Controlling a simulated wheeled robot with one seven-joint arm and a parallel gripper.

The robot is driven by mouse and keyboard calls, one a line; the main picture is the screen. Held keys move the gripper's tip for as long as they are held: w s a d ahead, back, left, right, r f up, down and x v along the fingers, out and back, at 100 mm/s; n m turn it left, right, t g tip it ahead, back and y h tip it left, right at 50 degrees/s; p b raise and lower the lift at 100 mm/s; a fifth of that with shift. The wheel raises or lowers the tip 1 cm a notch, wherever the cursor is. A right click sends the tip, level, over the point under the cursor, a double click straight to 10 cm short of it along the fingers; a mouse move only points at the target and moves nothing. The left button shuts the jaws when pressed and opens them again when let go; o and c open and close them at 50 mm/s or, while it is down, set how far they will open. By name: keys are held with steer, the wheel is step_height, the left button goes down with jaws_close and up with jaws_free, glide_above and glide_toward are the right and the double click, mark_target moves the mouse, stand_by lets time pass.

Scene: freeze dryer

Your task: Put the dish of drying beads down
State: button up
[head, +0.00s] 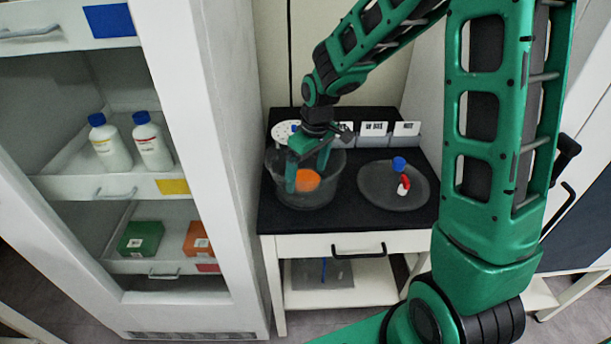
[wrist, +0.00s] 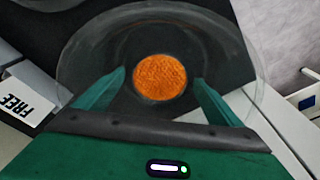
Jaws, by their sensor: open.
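The dish of drying beads (head: 308,180) shows as a round orange patch inside a clear, dark-tinted round bowl (head: 322,201) on the black bench top. In the wrist view the orange beads (wrist: 160,76) lie between and just beyond my two green fingertips, inside the clear bowl's rim (wrist: 250,60). My gripper (head: 306,184) points down into the bowl. Its fingers are apart, one on each side of the beads, with a visible gap. The dish's own wall is hard to make out.
A dark round plate (head: 375,195) with a blue-capped item (head: 399,164) and a red-and-white item (head: 404,185) is right of the bowl. Label cards (head: 406,129) stand behind. A white cabinet (head: 205,130) with bottles (head: 110,145) is at left.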

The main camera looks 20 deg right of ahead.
step_height(320, 180, up, 11)
steer(key=s, duration=0.1)
steer(key=s+d+r+m+h, duration=0.15)
steer(key=s+d+m, duration=0.35)
steer(key=s+d, duration=0.7)
steer(key=s+d+m, duration=0.2)
steer(key=s+m, duration=0.1)
steer(key=s, duration=0.6)
steer(key=s+d+f+m+g, duration=0.1)
steer(key=s+d+m, duration=0.2)
steer(key=s, duration=0.6)
steer(key=shift+f+m+g+y, duration=0.15)
steer(key=shift+m+g+y, duration=0.15)
steer(key=shift+m+y, duration=0.15)
steer(key=shift+d, duration=0.1)
